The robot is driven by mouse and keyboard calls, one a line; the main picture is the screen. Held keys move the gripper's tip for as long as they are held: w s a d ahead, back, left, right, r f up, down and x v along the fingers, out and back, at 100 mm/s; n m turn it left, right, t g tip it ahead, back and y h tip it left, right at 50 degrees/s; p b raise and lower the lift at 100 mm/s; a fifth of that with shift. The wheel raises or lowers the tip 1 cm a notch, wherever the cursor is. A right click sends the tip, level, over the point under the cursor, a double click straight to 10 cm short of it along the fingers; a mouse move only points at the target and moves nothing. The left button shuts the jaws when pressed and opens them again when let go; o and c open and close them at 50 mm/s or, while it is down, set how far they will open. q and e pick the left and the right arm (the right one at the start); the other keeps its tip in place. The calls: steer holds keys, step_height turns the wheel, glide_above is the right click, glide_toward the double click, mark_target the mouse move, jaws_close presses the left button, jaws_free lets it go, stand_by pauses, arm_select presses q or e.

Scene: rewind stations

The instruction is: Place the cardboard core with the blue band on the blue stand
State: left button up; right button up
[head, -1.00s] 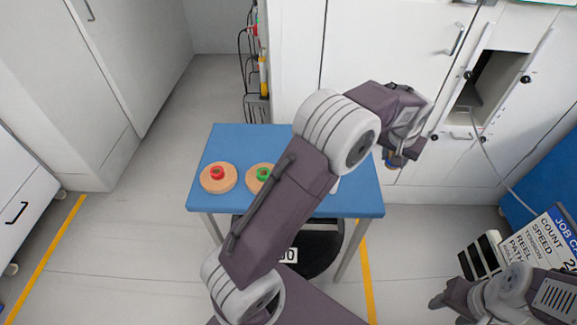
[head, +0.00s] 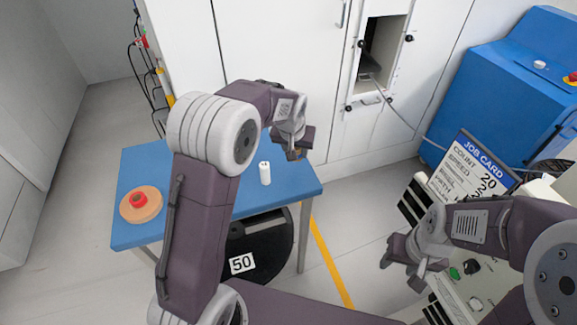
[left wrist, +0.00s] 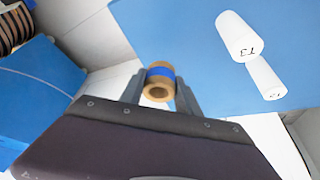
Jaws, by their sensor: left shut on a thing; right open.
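The cardboard core with the blue band (left wrist: 158,82) is brown with a round hole. It sits between the fingers of my left gripper (left wrist: 158,95), which is shut on it. In the head view my left gripper (head: 296,152) is at the right part of the blue table's far edge, above it or just beyond. The core is hard to make out there. My right gripper (head: 400,264) is open and empty, right of the table. I cannot make out a blue stand; my left arm hides part of the tabletop.
A black reel (head: 270,240) marked 50 stands below. A job card (head: 470,168) and blue machine (head: 490,95) are at right.

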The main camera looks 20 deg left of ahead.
mark_target(292, 167)
arm_select(q)
steer(key=shift+s+a+f, duration=0.45)
steer(key=shift+a, duration=0.15)
step_height(292, 167, down, 4)
steer(key=shift+f+b, duration=0.1)
steer(key=shift+b, duration=0.35)
steer(key=o, duration=1.3)
